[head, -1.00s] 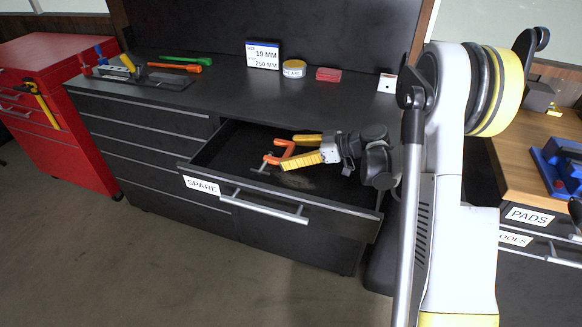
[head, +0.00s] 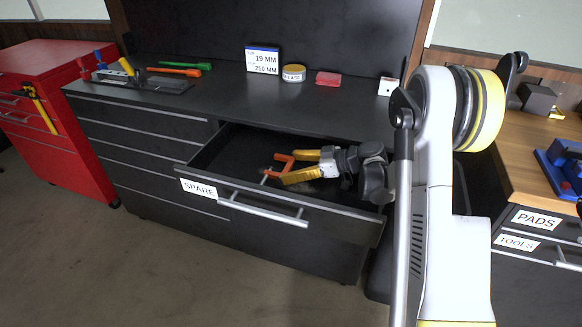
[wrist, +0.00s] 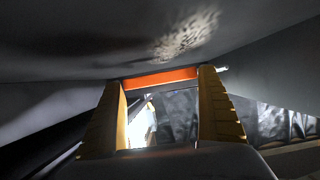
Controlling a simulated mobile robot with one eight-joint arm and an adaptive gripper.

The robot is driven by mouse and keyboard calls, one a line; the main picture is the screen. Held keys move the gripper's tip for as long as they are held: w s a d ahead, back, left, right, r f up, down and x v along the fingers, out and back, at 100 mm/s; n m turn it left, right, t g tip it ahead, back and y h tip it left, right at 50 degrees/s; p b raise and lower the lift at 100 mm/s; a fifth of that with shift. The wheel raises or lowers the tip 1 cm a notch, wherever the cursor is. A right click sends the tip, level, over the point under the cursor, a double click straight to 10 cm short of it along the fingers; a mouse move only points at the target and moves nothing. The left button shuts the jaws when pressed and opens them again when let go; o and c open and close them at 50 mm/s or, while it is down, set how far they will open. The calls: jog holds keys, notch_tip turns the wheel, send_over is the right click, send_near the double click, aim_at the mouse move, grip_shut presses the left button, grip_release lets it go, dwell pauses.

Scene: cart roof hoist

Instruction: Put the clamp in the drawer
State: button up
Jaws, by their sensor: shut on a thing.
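The orange clamp (head: 281,164) is inside the open drawer (head: 262,199) labelled SPARE. My gripper (head: 293,166) has its yellow fingers down in the drawer, shut on the clamp. In the wrist view the clamp's orange bar (wrist: 160,79) lies across between the tips of the two yellow fingers. The drawer's dark inside surfaces surround the gripper there. I cannot tell whether the clamp touches the drawer floor.
The dark counter above carries a size sign (head: 262,60), a grease tin (head: 293,74), a red block (head: 329,78) and a tool holder (head: 142,80). A red cabinet (head: 55,110) stands left. A wooden bench (head: 515,165) with PADS and TOOLS drawers stands right.

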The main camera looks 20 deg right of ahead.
jog(key=shift+f, duration=0.2)
jog(key=o, duration=1.2)
jog(key=shift+c, duration=0.2)
jog(key=shift+r, duration=0.15)
